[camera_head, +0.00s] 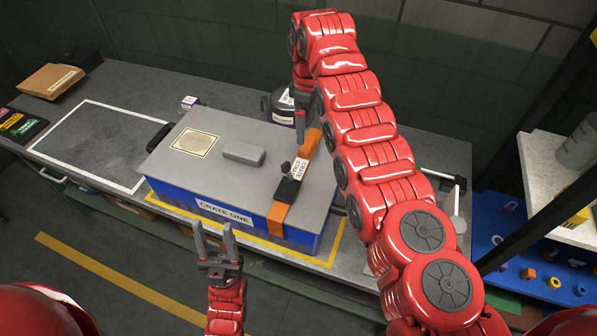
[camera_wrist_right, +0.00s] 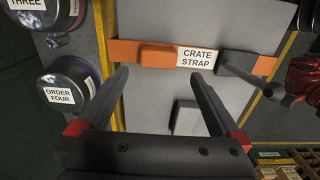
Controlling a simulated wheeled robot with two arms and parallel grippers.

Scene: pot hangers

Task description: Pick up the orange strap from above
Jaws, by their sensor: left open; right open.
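The orange strap (camera_head: 279,212) lies across the grey lid of a blue crate labelled CRATE ONE (camera_head: 224,211), toward its right end, with one end hanging over the front side. The strap has a white CRATE STRAP label and a dark buckle (camera_head: 287,190). In the right wrist view the strap (camera_wrist_right: 156,55) runs across the lid beyond my open right gripper (camera_wrist_right: 161,75), and its label shows between the fingers. My right gripper is above the lid, apparently not holding anything. My left gripper (camera_head: 214,232) is open, pointing up in front of the crate, away from the strap.
A grey handle block (camera_head: 244,153) sits on the lid. Pots with labels, one ORDER FOUR (camera_wrist_right: 65,87), stand behind the crate. A white outlined area (camera_head: 95,140) on the bench at left is clear. A shelf with a blue bin (camera_head: 540,270) is at right.

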